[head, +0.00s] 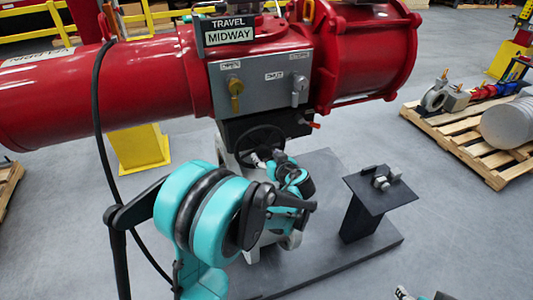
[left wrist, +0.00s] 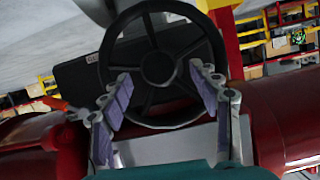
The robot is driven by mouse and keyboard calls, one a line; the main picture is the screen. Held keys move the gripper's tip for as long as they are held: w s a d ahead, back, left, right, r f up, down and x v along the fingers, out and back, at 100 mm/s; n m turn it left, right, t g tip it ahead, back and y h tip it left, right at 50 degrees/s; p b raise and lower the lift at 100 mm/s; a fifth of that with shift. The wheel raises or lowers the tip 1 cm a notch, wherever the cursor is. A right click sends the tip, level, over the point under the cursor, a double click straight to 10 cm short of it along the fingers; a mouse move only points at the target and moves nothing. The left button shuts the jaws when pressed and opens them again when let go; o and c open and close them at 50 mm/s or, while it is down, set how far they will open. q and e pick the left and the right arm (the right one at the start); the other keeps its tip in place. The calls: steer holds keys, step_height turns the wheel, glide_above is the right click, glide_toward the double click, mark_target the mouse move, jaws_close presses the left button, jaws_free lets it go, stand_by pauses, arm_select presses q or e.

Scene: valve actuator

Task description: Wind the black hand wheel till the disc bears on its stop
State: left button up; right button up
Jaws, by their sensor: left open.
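The black hand wheel (head: 258,136) sits below the grey panel of the red actuator (head: 150,90). In the left wrist view the hand wheel (left wrist: 160,28) faces me, its spokes and hub in plain sight. My left gripper (left wrist: 160,74) is open, with its purple-padded fingers spread in front of the lower half of the wheel. I cannot tell whether they touch it. In the head view the left gripper (head: 267,158) partly covers the wheel's lower rim. A sign (head: 229,32) reads TRAVEL MIDWAY. The disc and its stop cannot be made out. Part of my right gripper (head: 420,294) shows at the bottom edge.
The panel carries a yellow lever (head: 236,88) and a grey lever (head: 299,88). A black stand (head: 365,205) with metal parts on top rises from the dark base plate to the right. A pallet (head: 480,145) with fittings lies further right. A black cable hangs at the left.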

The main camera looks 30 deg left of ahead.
mark_target(264, 153)
arm_select(q)
steer(key=shift+b+x, duration=0.4)
steer(key=shift+x, duration=1.95)
jaws_close()
